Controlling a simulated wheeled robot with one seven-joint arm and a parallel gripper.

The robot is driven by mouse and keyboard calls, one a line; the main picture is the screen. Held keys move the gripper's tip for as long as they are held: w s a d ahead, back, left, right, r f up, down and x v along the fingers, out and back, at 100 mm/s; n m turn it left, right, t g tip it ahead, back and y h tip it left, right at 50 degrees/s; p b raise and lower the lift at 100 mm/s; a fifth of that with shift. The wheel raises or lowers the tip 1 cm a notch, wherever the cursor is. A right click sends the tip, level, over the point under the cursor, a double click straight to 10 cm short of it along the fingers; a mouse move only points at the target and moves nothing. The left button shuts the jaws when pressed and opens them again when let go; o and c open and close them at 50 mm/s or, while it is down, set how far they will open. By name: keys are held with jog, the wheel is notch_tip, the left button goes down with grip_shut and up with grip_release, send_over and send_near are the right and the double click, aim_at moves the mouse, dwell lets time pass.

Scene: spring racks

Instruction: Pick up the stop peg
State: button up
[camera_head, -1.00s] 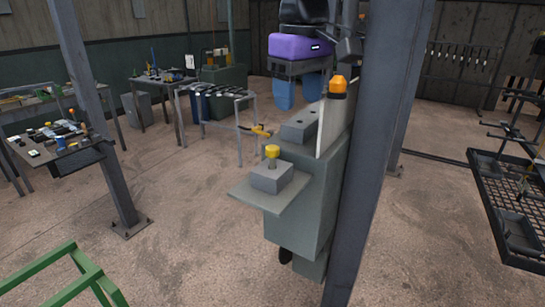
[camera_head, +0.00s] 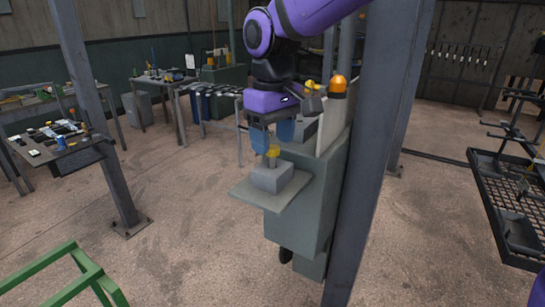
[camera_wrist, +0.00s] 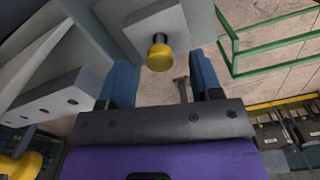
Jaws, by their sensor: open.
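The stop peg, with a yellow round head (camera_head: 273,151) on a dark stem, stands upright in a grey block (camera_head: 271,177) on the machine's ledge. In the wrist view the peg's yellow head (camera_wrist: 160,57) lies between the lines of my two blue fingers, slightly beyond them, with the block (camera_wrist: 158,25) behind it. My gripper (camera_head: 273,138) hangs beside the peg, its fingers pointing down, just above and behind the head. It is open and empty. Whether a finger touches the peg cannot be told.
The green-grey machine (camera_head: 305,215) carries an upright pale plate and an orange beacon (camera_head: 337,86) right of my gripper. A steel post (camera_head: 375,150) stands close in front. A green rail frame (camera_head: 75,275) is at lower left.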

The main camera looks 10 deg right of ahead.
aim_at(273, 163)
jog(key=shift+f, duration=1.4)
jog(key=shift+c, duration=0.4)
jog(key=c, duration=1)
jog(key=shift+r, duration=0.2)
